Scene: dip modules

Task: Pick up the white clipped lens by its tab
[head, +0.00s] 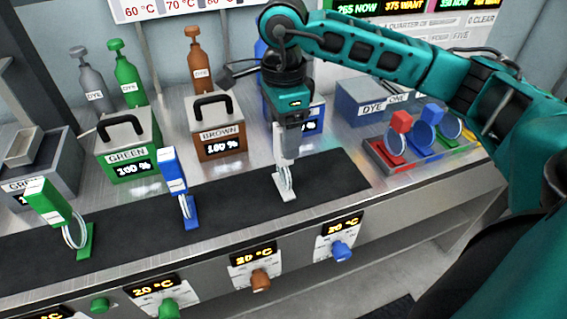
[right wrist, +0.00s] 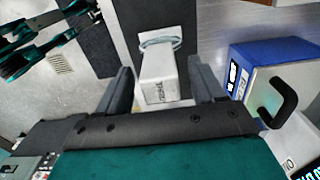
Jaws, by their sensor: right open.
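The white clipped lens (head: 285,181) stands on the dark mat, its clear ring above a white foot. Its upright white tab is partly hidden by my right gripper (head: 287,150) in the head view. In the right wrist view the white tab (right wrist: 160,80) stands between the two open fingers of my right gripper (right wrist: 164,88), with gaps showing on both sides. The ring (right wrist: 160,41) lies beyond the tab. My left gripper is not in the head view.
A blue clipped lens (head: 173,172) and a green one (head: 51,207) stand on the mat (head: 130,222) to the left. Brown (head: 219,137) and green (head: 129,155) dye boxes stand behind. A tray (head: 383,157) with coloured lenses is at the right. The mat's right end is clear.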

